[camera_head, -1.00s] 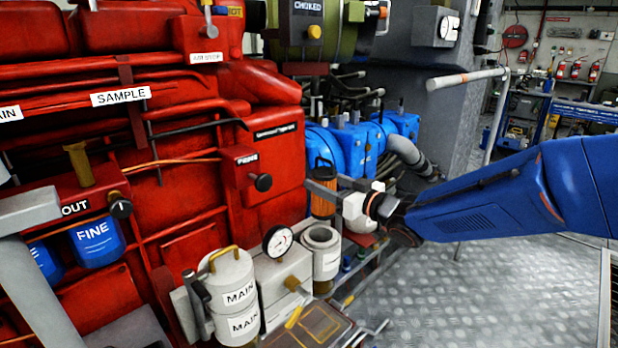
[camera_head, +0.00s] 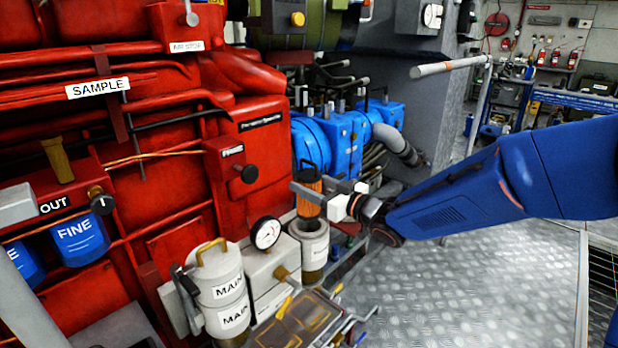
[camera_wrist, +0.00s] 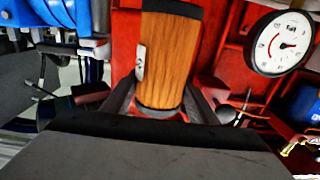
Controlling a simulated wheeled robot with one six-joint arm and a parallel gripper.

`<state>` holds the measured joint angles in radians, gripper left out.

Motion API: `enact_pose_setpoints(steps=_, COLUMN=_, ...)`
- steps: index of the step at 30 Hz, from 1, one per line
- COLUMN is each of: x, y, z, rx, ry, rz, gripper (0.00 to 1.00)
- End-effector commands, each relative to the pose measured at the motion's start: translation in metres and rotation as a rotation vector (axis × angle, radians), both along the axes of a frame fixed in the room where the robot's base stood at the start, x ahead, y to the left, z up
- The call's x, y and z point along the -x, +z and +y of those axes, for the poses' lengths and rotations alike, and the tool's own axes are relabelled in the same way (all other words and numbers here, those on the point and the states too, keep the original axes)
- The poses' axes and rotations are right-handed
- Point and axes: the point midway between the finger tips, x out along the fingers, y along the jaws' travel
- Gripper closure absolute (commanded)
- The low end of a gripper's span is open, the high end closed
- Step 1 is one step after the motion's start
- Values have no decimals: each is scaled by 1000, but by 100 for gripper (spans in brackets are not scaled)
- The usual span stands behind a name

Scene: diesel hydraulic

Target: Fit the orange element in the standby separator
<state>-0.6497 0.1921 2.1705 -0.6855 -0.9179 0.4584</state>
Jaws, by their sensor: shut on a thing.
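The orange element (camera_head: 307,190) is a ribbed cylinder with dark end caps and a wire handle on top. My gripper (camera_head: 318,192) is shut on it. The element is upright over the open pale standby separator bowl (camera_head: 311,240), to the right of the gauge. In the head view its lower end is at or just above the bowl's rim; I cannot tell whether it has entered. In the wrist view the orange element (camera_wrist: 167,60) fills the middle, between the two dark fingers (camera_wrist: 160,100). The bowl is hidden in that view.
The lidded MAIN separator (camera_head: 217,285) stands left of the standby bowl. A round gauge (camera_head: 266,234) sits between them. A shallow tray (camera_head: 300,318) is in front. The red engine (camera_head: 170,150) rises behind, with blue pumps (camera_head: 345,135). The plate floor at right is clear.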

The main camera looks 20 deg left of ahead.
Motion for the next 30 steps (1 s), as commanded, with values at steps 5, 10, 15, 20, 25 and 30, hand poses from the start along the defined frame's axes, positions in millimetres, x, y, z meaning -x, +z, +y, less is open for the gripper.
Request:
enact_pose_setpoints(steps=5, x=0, y=-14, z=0, rx=0, ry=0, rz=2, gripper=77)
enact_pose_setpoints(steps=10, x=0, y=-22, z=0, rx=1, ry=0, rz=1, gripper=77)
enact_pose_setpoints(steps=15, x=0, y=-25, z=0, rx=0, ry=0, rz=1, gripper=77)
enact_pose_setpoints(steps=20, x=0, y=-26, z=0, rx=0, ry=0, rz=0, gripper=77)
enact_pose_setpoints(steps=25, x=0, y=-25, z=0, rx=0, ry=0, rz=0, gripper=77)
enact_pose_setpoints(steps=30, x=0, y=-25, z=0, rx=0, ry=0, rz=0, gripper=77)
